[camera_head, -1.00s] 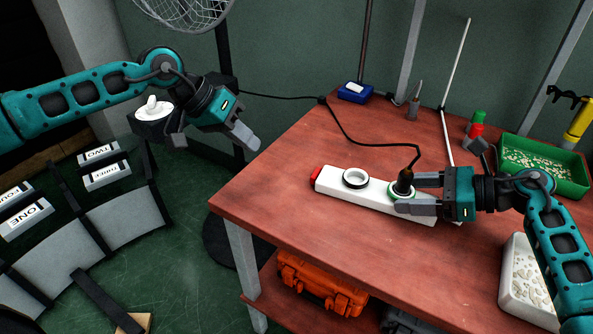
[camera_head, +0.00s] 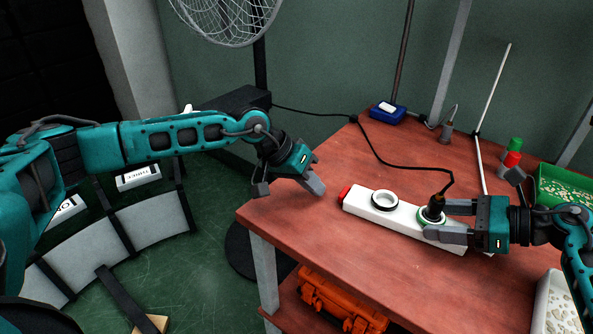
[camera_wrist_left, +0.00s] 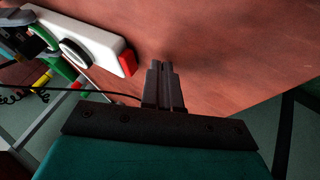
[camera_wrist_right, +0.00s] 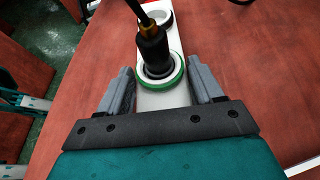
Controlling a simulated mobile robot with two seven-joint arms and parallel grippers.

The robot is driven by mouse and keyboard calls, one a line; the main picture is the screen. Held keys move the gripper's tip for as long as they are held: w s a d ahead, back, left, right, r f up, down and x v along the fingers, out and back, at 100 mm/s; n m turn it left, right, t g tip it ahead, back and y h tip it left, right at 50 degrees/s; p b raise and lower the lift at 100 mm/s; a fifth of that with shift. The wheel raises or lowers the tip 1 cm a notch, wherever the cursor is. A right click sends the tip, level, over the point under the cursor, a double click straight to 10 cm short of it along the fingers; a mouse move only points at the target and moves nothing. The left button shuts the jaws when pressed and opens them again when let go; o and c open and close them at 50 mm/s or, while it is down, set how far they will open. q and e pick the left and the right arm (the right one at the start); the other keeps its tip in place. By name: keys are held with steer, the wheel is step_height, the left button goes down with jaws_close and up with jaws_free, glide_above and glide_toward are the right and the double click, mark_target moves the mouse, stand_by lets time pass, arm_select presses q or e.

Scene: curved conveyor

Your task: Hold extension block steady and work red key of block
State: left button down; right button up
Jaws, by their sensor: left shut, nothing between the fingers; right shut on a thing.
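The white extension block (camera_head: 403,219) lies on the red-brown table. Its red key (camera_head: 345,192) is at the left end, and also shows in the left wrist view (camera_wrist_left: 128,62). A black plug (camera_head: 435,207) sits in the green-ringed socket (camera_wrist_right: 178,84) at the right end; the other round socket (camera_head: 385,201) is empty. My right gripper (camera_head: 449,222) is shut on the block, one finger on each side of it near the plug. My left gripper (camera_head: 318,187) is shut and empty, above the table's left edge, a short way left of the red key.
A black cable runs from the plug over the table to the back. A blue box (camera_head: 387,113), red and green cylinders (camera_head: 513,157) and a green bin (camera_head: 566,188) stand along the back and right. A white tray (camera_head: 556,305) is at front right. The table's front left is clear.

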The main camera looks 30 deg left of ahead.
mark_target(342, 200)
arm_select(q)
steer(key=shift+d, duration=1.5)
steer(key=shift+s+d, duration=0.1)
steer(key=shift+d, duration=1.1)
arm_select(e)
steer(key=shift+a, duration=0.1)
arm_select(q)
steer(key=a, duration=0.5)
steer(key=shift+r, duration=0.1)
steer(key=v, duration=0.9)
steer(key=shift+a+r, duration=0.2)
steer(key=shift+r, duration=0.15)
arm_select(e)
steer(key=o, duration=1.5)
steer(key=shift+c, duration=0.2)
